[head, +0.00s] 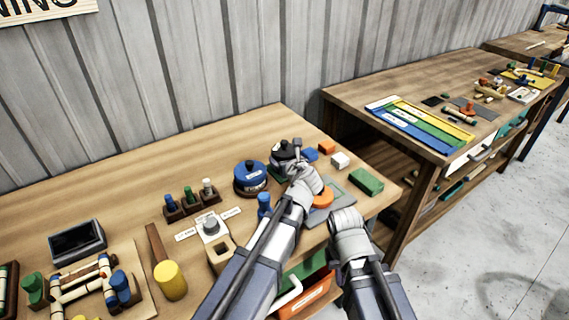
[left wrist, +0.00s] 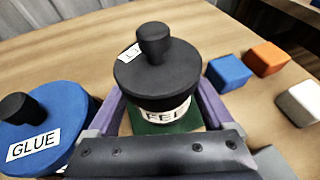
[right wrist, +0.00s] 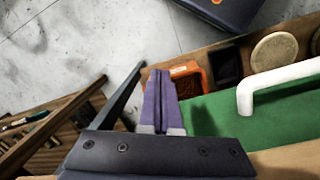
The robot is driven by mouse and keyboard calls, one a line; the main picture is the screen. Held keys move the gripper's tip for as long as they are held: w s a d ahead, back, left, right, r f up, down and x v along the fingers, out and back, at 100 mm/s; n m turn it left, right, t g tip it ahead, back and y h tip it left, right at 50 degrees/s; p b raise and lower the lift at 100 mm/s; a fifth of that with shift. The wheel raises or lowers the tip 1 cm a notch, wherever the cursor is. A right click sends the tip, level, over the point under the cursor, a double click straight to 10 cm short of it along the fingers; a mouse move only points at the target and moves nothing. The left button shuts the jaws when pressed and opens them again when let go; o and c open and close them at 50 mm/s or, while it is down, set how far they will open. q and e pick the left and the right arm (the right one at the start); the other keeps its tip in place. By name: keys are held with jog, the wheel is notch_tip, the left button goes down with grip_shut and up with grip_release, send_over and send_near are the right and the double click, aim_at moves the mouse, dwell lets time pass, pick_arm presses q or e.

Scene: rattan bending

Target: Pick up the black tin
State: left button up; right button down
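The black tin (left wrist: 157,72) has a round lid with a knob and a white label, and stands upright on a green patch. It also shows in the head view (head: 283,157), partly covered by my left gripper. My left gripper (left wrist: 163,98) is low around the tin, one finger on each side. A gap shows between the left finger and the tin's body, so the fingers look open and not clamped. My right gripper (right wrist: 160,85) is shut and empty, away from the tin, above the bench's front side; its fingertips are hard to make out in the head view.
A blue glue tin (left wrist: 42,125) stands close to the left finger. A blue block (left wrist: 229,72), an orange block (left wrist: 267,58) and a white block (left wrist: 300,103) lie right of the tin. A green block (head: 366,181) lies near the bench's right edge. A second bench (head: 350,95) stands behind right.

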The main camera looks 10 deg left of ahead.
pick_arm(q)
jog(key=c, duration=0.7)
notch_tip(320, 180, up, 10)
jog(key=p, duration=1)
jog(key=shift+r+p, duration=0.25)
jog(key=shift+p, duration=0.05)
